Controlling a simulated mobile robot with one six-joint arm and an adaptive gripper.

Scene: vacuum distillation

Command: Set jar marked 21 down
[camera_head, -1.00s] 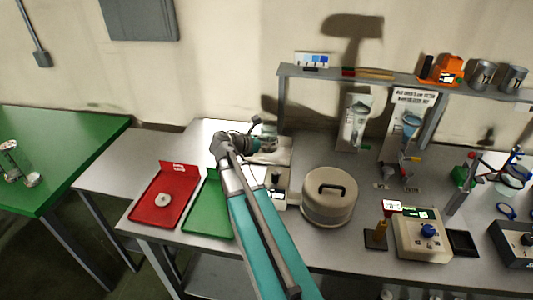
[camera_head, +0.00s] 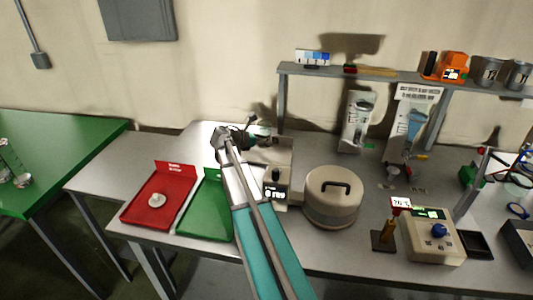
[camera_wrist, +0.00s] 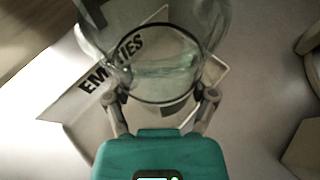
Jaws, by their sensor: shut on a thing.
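My gripper (camera_wrist: 162,98) is shut around a clear glass jar (camera_wrist: 165,65) in the wrist view, one finger on each side. The jar looks see-through with a pale greenish tint; no number is readable on it. In the head view my gripper (camera_head: 243,138) is at the back of the grey bench, behind the small display unit (camera_head: 276,187); the jar is mostly hidden there.
A red tray (camera_head: 172,207) holding a small pale disc and a green tray (camera_head: 202,218) lie left of my arm. A lidded beige pot (camera_head: 331,205) stands to its right. A shelf (camera_head: 385,77) runs along the back. The bench's left end (camera_head: 115,172) is clear.

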